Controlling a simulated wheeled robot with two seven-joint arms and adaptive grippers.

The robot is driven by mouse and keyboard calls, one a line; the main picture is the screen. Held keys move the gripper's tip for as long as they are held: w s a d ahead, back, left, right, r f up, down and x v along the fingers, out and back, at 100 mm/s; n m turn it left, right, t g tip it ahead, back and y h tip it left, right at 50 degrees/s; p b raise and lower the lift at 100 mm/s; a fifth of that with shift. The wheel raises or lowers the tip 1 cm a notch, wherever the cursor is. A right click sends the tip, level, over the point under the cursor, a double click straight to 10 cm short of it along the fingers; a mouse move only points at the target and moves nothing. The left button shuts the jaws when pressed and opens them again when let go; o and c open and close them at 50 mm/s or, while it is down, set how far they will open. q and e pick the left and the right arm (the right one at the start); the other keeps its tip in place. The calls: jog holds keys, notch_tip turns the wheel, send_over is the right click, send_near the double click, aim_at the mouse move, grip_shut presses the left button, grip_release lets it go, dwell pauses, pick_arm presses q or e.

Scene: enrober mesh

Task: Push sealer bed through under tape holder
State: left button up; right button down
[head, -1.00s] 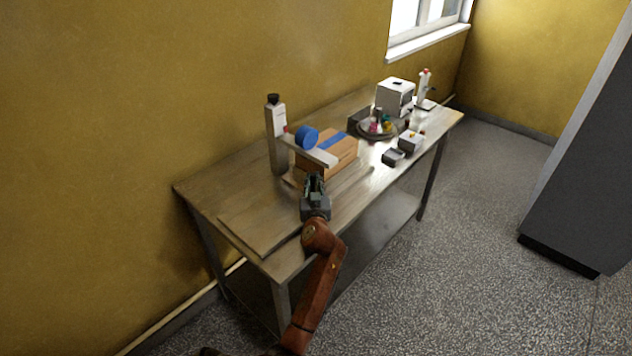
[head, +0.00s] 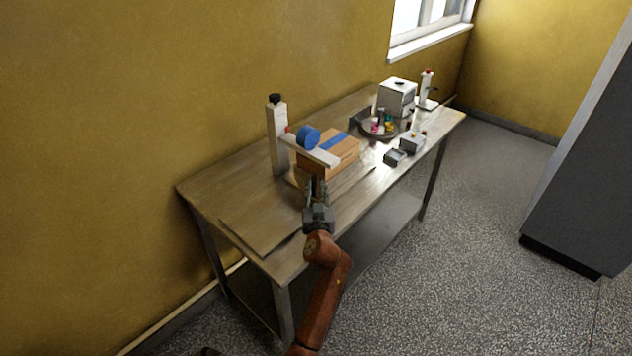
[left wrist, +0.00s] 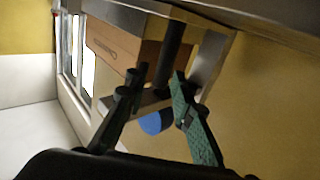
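The tape holder is a white upright post (head: 279,145) with an arm (head: 318,154) that carries a blue tape roll (head: 308,137). A brown box (head: 338,158) with a blue strip on top sits under and beyond the arm, on what looks like the flat sealer bed (head: 289,180). The left wrist view also shows the box (left wrist: 115,45) and the blue roll (left wrist: 152,123). My left gripper (head: 318,180) is at the box's near side. In the left wrist view its fingers (left wrist: 155,85) are apart, with a dark bar (left wrist: 172,45) between them; contact is unclear. My right gripper is out of view.
The near left of the table (head: 225,195) is largely bare, with a flat board-like area. Farther right stand a round tray (head: 366,131) with small coloured items, small grey boxes (head: 395,157), a white machine (head: 397,97) and another white post (head: 426,88).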

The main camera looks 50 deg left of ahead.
pick_arm(q)
jog(key=v, duration=0.7)
jog(key=shift+d, duration=0.15)
jog(key=shift+r, duration=0.1)
